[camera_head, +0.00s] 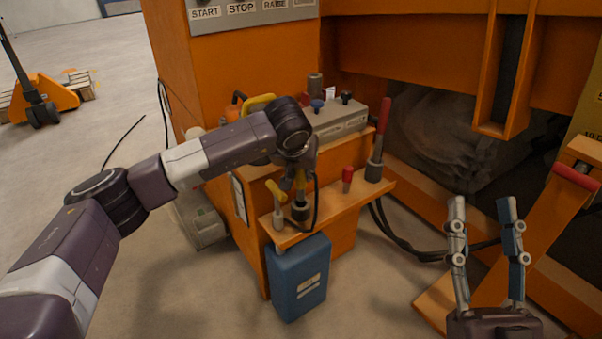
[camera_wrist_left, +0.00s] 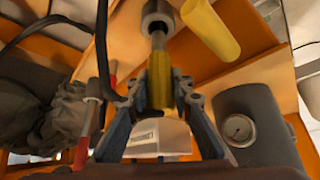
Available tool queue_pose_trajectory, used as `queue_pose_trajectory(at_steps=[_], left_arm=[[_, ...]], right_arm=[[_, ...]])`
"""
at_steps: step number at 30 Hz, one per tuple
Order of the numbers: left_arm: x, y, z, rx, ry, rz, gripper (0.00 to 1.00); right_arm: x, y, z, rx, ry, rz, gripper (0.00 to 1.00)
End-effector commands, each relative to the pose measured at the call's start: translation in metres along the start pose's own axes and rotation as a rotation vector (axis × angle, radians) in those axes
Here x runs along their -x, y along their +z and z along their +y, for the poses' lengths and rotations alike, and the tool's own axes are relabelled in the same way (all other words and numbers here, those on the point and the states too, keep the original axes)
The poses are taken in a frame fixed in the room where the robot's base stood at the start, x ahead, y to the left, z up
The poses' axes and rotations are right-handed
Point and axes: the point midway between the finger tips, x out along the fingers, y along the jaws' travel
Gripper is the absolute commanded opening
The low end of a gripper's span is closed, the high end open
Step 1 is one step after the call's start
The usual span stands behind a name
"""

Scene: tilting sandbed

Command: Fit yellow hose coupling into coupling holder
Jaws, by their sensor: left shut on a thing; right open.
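My left gripper (camera_head: 298,178) reaches down over the orange shelf and is shut on the yellow hose coupling (camera_head: 300,181). In the left wrist view the yellow coupling (camera_wrist_left: 159,84) sits between the two fingers (camera_wrist_left: 159,98), with a bare metal stem pointing away from them. The stem lines up with a round grey holder (camera_wrist_left: 157,14), which shows in the head view as a dark cup (camera_head: 300,211) on the shelf. I cannot tell whether the stem tip is inside it. My right gripper (camera_head: 482,207) is open and empty, away at lower right.
A red-topped peg (camera_head: 347,174) and a red lever (camera_head: 383,130) stand to the right on the shelf (camera_head: 330,210). A blue canister (camera_head: 298,279) is below. A black hose loops beside the gripper.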

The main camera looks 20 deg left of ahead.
Motion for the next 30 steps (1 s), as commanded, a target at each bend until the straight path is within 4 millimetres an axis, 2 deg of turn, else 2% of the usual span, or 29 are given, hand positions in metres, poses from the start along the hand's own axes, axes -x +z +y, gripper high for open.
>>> queue_pose_trajectory(at_steps=[13,30], left_arm=[[0.0002,-0.0005,-0.0001,0.0,0.0,0.001,0.0],[-0.0027,0.0014,-0.0003,0.0,0.0,0.001,0.0]], right_arm=[[-0.0007,0.0084,0.0006,0.002,0.001,-0.038,0.41],[0.0005,-0.0003,0.0005,0.002,0.0,0.003,0.41]])
